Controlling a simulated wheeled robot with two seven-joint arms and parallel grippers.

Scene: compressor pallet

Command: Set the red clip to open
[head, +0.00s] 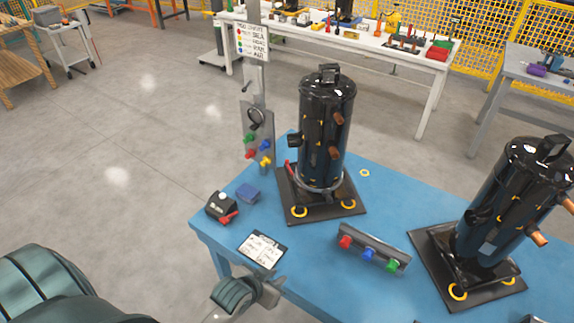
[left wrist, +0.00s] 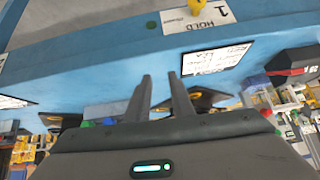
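Several small red parts show in the head view, and I cannot tell for certain which one is the red clip. A red piece (head: 346,242) sits at the left end of a grey rail beside a blue and a green one. My left gripper (head: 272,287) is over the blue table's front edge, apart from all of these. In the left wrist view its two fingers (left wrist: 160,78) are apart and empty. My right gripper is out of view.
The blue table (head: 400,200) carries a second compressor (head: 515,200) at right. The post panel (head: 257,135) rises behind.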

